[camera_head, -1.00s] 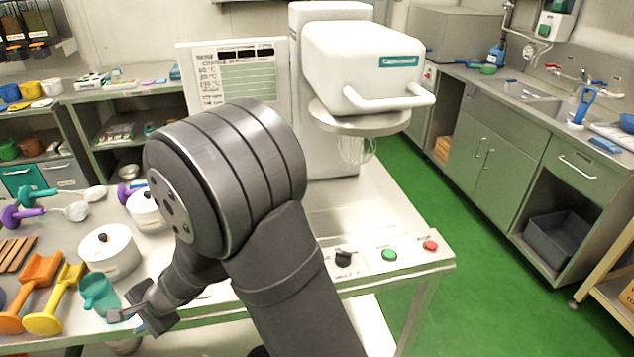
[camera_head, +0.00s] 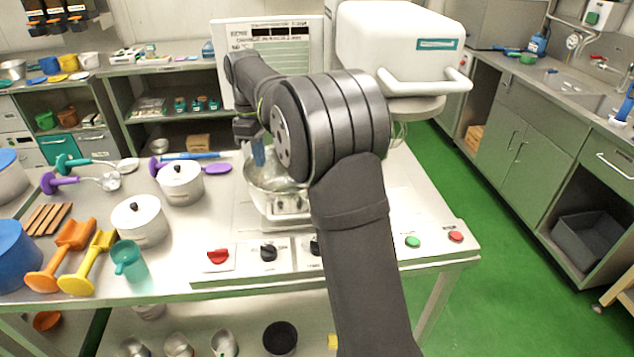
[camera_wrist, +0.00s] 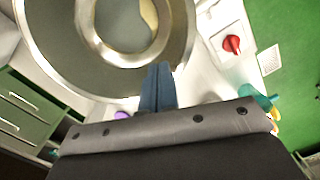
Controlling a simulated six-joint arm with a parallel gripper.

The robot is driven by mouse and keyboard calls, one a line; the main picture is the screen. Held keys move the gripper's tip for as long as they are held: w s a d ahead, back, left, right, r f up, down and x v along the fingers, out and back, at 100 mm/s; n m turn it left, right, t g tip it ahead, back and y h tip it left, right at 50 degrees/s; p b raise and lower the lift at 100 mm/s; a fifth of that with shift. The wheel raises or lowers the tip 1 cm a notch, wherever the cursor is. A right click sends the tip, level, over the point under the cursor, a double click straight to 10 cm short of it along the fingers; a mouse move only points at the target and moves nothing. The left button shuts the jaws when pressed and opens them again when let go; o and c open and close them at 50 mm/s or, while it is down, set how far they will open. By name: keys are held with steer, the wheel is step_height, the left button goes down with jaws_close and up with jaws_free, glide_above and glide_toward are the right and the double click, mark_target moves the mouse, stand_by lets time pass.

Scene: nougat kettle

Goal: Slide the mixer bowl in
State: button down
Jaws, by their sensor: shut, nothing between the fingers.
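The mixer bowl (camera_head: 284,184) is a shiny round metal bowl on the work table, left of the white mixer (camera_head: 400,45) and partly hidden by my arm. The whisk (camera_head: 399,132) hangs under the mixer head, to the right of the bowl. My gripper (camera_head: 258,154) points down at the bowl's left rear side, its blue fingers shut and empty. In the wrist view the bowl (camera_wrist: 55,55) fills the upper left as a wide grey ring with a pale centre. The shut fingers (camera_wrist: 157,88) overlap its near edge there; I cannot tell whether they touch it.
White lidded pots (camera_head: 139,222), a teal cup (camera_head: 129,262), and orange and yellow scoops (camera_head: 88,262) stand left of the bowl. A red knob (camera_head: 218,256), black knobs and green and red buttons line the front edge. A white panel (camera_head: 285,50) stands behind.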

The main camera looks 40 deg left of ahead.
steer(key=w+d+r+n+t+h, duration=0.1)
steer(key=w+d, duration=0.4)
steer(key=w, duration=0.1)
steer(key=shift+t, duration=0.3)
steer(key=w+d+f, duration=0.1)
steer(key=f, duration=0.2)
steer(key=d+f, duration=0.2)
steer(key=f, duration=0.1)
steer(key=w+d+f, duration=0.1)
steer(key=f, duration=0.3)
steer(key=shift+w+d, duration=0.2)
steer(key=shift+w, duration=0.15)
steer(key=shift+w+d+f, duration=0.15)
steer(key=shift+w+d, duration=0.15)
steer(key=shift+d, duration=0.2)
steer(key=w+d, duration=0.3)
steer(key=shift+w, duration=0.1)
